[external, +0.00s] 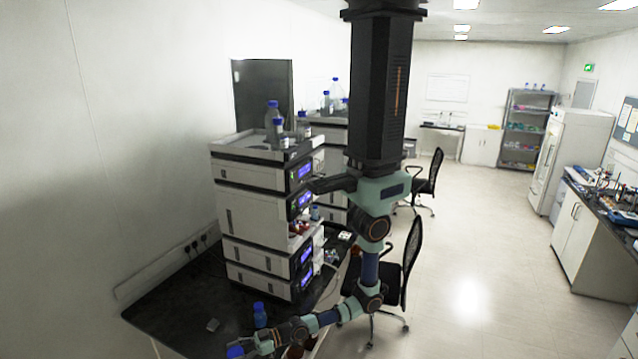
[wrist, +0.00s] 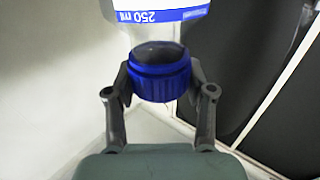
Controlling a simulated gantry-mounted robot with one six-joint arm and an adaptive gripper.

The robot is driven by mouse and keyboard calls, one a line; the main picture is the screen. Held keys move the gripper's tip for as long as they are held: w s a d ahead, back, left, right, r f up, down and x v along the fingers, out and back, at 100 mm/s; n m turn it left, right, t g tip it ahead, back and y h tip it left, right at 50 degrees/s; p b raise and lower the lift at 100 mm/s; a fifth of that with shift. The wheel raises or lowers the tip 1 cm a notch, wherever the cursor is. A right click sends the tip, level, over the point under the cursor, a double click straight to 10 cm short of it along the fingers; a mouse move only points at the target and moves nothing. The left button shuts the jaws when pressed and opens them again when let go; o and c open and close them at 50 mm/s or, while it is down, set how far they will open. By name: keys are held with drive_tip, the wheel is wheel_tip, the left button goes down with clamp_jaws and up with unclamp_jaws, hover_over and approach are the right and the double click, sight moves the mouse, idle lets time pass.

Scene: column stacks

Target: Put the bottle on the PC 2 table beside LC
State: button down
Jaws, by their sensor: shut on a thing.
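My gripper (wrist: 160,85) is shut on the blue collar of a clear bottle (wrist: 165,35) with a blue and white 250 ml label. The label reads upside down in the wrist view, and the far end of the bottle is cut off. In the external view my gripper (external: 248,347) is low at the bottom edge, by the front of the black table (external: 185,305), with a blue part (external: 235,351) at its tip. The rest of the held bottle is out of frame there. The LC stack (external: 255,205) stands on the black table. I cannot tell which table is PC 2.
A blue-capped bottle (external: 260,316) stands on the table near my gripper. Bottles (external: 273,115) stand on the LC. A black chair (external: 408,265) is right of the table. The table's left part is mostly bare.

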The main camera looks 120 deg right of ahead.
drive_tip(key=d+f+m+h+b, duration=0.2)
drive_tip(key=d+f+h+b, duration=0.25)
drive_tip(key=d+b, duration=0.55)
drive_tip(key=s+d+f+m+g+h+b, duration=0.25)
drive_tip(key=s+d+b, duration=0.2)
drive_tip(key=d, duration=0.55)
drive_tip(key=s+d+f+m+g+h+b, duration=0.1)
drive_tip(key=s+d+f+m+h+b, duration=0.15)
drive_tip(key=d+b, duration=0.55)
drive_tip(key=s+d+f+m+g+h+b, duration=0.1)
drive_tip(key=s+d+f+g+h+b, duration=0.2)
drive_tip(key=d, duration=0.8)
wheel_tip(320, 180, down, 20)
drive_tip(key=s+t+y+b, duration=0.1)
drive_tip(key=b, duration=0.8)
drive_tip(key=shift+s, duration=0.15)
drive_tip(key=shift+d+f, duration=0.1)
drive_tip(key=shift+f, duration=0.15)
drive_tip(key=shift+c, duration=2)
unclamp_jaws()
drive_tip(key=shift+b, duration=0.3)
